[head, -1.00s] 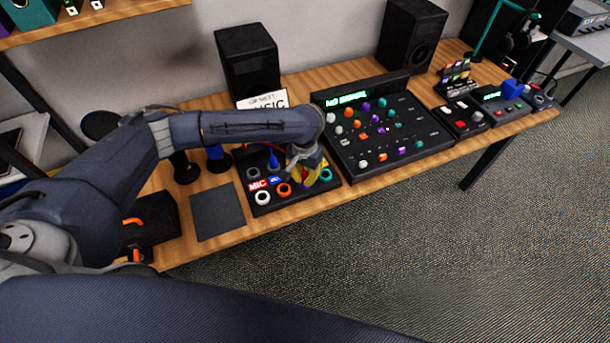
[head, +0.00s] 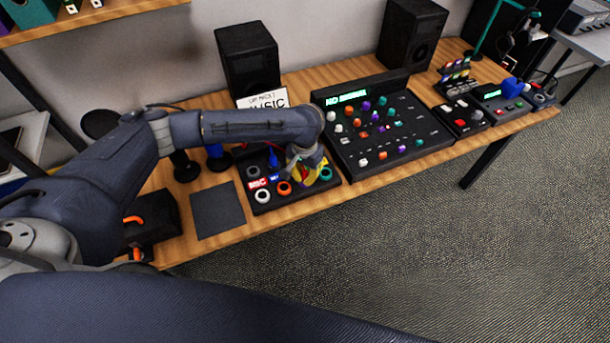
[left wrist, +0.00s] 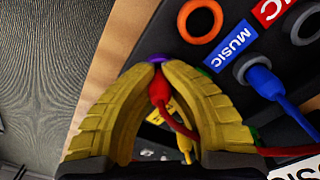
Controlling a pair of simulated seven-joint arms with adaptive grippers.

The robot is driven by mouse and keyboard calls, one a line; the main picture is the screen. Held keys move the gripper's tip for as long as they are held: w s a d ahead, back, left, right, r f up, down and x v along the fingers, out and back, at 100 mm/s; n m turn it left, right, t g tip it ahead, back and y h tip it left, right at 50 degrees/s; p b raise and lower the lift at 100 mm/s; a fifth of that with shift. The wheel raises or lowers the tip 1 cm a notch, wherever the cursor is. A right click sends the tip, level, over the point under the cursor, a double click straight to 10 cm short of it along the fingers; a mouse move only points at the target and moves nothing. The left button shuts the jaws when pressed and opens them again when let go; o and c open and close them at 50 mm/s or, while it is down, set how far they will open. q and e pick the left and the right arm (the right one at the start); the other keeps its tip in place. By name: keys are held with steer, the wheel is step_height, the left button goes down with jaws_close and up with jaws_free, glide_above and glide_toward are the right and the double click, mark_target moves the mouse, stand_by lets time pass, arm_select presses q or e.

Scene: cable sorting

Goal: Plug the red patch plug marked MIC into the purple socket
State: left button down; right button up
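My left gripper (left wrist: 158,68) has yellow fingers and shows in the left wrist view. Its fingers are closed around the red plug (left wrist: 158,86), whose red cable runs off to the right. The purple socket (left wrist: 156,58) shows as a thin rim just past the fingertips, in line with the plug. The fingers hide most of the socket, so I cannot tell how far the plug is in. My right gripper is not in view.
A blue plug (left wrist: 258,76) stands in a grey socket beside the blue MUSIC label (left wrist: 230,46). The mixer (head: 385,130) is right of the panel; a bare dark mat (head: 217,210) lies left.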

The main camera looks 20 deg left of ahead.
arm_select(q)
steer(key=c, duration=0.9)
jaws_free()
steer(key=shift+r, duration=3.5)
